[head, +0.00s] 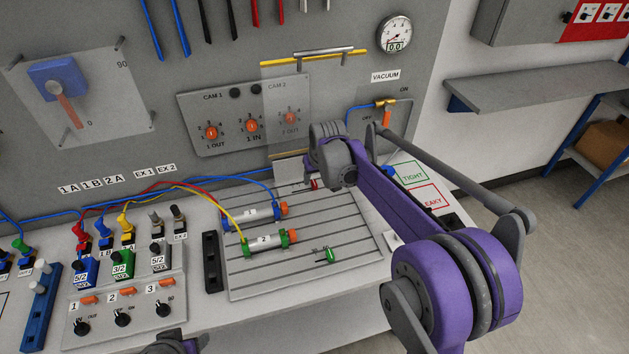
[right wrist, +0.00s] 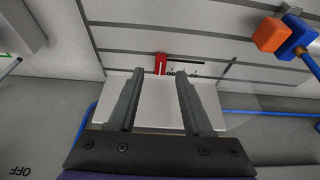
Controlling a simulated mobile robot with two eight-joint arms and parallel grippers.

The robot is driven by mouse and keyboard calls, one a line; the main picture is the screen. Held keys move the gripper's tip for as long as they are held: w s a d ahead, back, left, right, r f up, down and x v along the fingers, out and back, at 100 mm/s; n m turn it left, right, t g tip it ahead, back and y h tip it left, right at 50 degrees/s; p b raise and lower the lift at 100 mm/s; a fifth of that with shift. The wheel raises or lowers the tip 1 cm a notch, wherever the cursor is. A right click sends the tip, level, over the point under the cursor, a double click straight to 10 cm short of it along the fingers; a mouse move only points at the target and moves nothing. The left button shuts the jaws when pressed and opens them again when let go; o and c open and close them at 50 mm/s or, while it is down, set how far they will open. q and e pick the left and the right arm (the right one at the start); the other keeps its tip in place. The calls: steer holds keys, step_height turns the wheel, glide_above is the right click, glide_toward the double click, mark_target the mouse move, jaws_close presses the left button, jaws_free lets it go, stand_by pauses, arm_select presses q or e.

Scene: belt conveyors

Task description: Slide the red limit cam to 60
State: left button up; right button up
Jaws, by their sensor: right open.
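The red limit cam (head: 314,184) sits at the far end of the grooved plate (head: 345,262), partly beside my right arm. In the right wrist view the red cam (right wrist: 160,63) stands by a dark slot with small scale marks, too small to read. My right gripper (right wrist: 156,76) is open and empty. The cam shows just beyond its fingertips, between their lines, and looks apart from them. In the head view my right wrist hides most of this gripper. My left gripper is not seen.
A white card (right wrist: 150,103) lies behind the fingers. Cylinder 1 (head: 250,214), cylinder 2 (head: 264,241) and a green cam (head: 331,255) sit on the plate. A clear hinged cover (head: 290,85) is on the panel above. Blue tubing (right wrist: 270,112) runs close by.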

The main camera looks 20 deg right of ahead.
mark_target(314, 185)
steer(key=shift+x, duration=1.4)
jaws_close()
stand_by(0.4)
